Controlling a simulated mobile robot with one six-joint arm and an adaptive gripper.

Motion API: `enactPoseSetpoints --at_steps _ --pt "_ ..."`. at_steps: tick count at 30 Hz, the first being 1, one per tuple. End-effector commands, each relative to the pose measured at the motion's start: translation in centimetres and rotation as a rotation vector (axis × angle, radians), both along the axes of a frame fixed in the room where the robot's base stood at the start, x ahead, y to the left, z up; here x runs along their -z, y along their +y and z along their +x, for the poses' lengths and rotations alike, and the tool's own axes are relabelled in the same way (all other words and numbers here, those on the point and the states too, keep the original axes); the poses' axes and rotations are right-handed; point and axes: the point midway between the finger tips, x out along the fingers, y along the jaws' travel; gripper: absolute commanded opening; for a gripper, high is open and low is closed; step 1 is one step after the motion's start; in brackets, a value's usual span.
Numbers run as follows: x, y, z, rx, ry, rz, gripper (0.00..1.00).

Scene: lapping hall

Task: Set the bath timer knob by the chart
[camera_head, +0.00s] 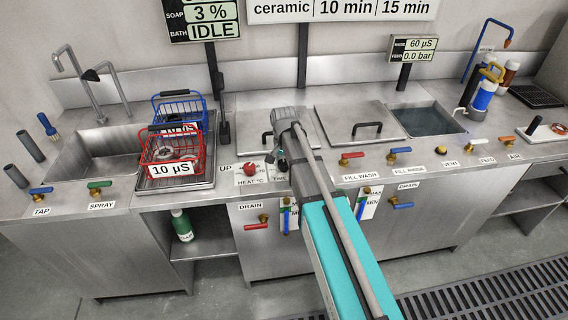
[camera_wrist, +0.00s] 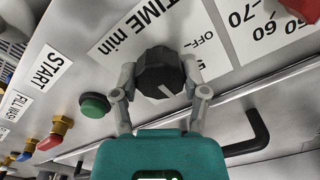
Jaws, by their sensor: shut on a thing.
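The black timer knob (camera_wrist: 160,72) with a white pointer line sits on the steel panel beside a "TIME min" label (camera_wrist: 140,28). An "OFF" mark (camera_wrist: 205,38) is to its right in the wrist view, and the pointer line slants toward the lower part of the picture. My gripper (camera_wrist: 158,68) is shut on the knob, one finger on each side. In the head view my arm hides most of the knob and its label. The chart (camera_head: 340,9) on the wall shows "ceramic", "10 min" and "15 min"; its upper part is cut off.
A green button (camera_wrist: 94,105) by a "START" label (camera_wrist: 44,68) is near the knob. A red heat knob (camera_head: 249,170) is left of my arm. A display (camera_head: 205,20) reads soap 3 %, bath IDLE. Red (camera_head: 162,152) and blue baskets (camera_head: 180,107) stand at left.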

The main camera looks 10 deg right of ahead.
Motion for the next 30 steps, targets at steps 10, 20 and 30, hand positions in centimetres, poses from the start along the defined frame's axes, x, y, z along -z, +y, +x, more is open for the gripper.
enactPoseSetpoints --at_steps 10,20,30 --pt "0.02 0.01 -0.07 0.013 0.001 0.001 0.10" --pt "0.02 0.01 -0.05 0.012 0.001 0.001 0.92" --pt "0.00 0.01 -0.02 0.011 0.000 0.000 0.92"
